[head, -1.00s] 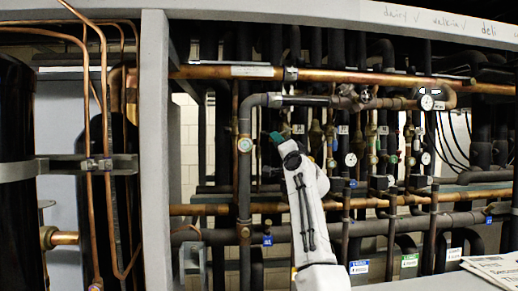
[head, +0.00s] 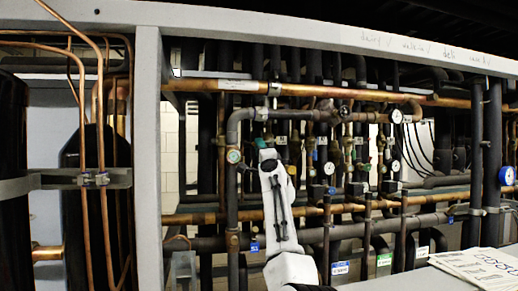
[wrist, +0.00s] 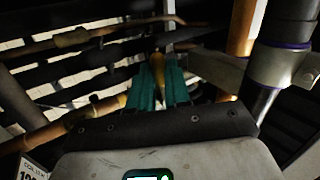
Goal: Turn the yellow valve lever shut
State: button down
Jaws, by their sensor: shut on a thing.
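The yellow valve lever (wrist: 157,68) shows in the wrist view as a narrow yellow piece between the teal fingers of my gripper (wrist: 158,90). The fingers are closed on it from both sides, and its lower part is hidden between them. In the head view my gripper (head: 263,142) is a small teal tip among the pipes, above my white arm. The lever cannot be made out there, and its turn angle is unclear.
A dark vertical pipe (head: 232,190) stands just left of my arm. A copper pipe (head: 330,92) crosses above. A grey post (head: 149,170) stands left, and papers (head: 484,268) lie at lower right. In the wrist view a metal clamp (wrist: 280,66) is close on the right.

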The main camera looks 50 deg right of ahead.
jog(key=shift+d, duration=0.1)
jog(key=c, duration=1.1)
grip_release()
jog(key=shift+b+v, duration=1.7)
jog(key=shift+v, duration=3.75)
